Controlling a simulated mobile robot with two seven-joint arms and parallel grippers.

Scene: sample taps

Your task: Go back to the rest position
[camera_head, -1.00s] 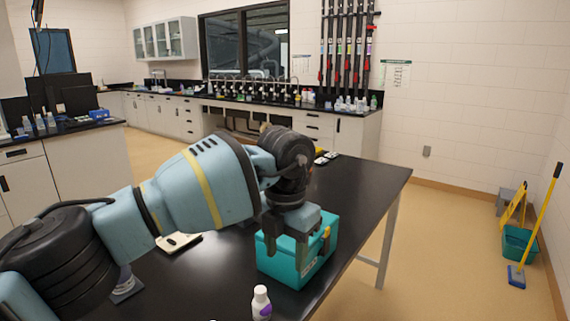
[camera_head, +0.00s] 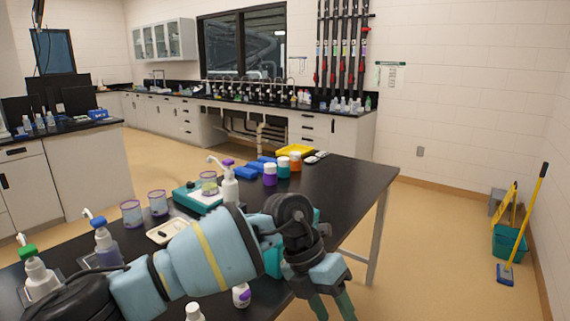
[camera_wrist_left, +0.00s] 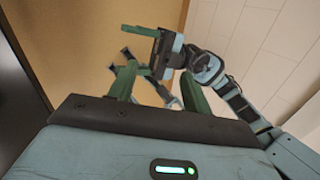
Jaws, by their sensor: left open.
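My left arm reaches in from the left across the black table (camera_head: 345,185). Its gripper (camera_head: 333,308) hangs low past the table's front right edge in the head view, with fingers pointing down and cut off by the frame. In the left wrist view its two green fingers (camera_wrist_left: 158,90) stand apart with nothing between them. My right arm is out of the head view. The left wrist view shows its dark and blue links at the upper right and its gripper (camera_wrist_left: 135,42) beyond my left fingers, partly overlapped by them. Its jaw opening is unclear.
A teal box (camera_head: 273,262) is mostly hidden behind my left arm. White bottles (camera_head: 241,295), dispensers (camera_head: 104,245), purple-rimmed beakers (camera_head: 131,213) and coloured jars (camera_head: 270,174) stand on the table. The floor right of the table is clear up to the mop bucket (camera_head: 508,242).

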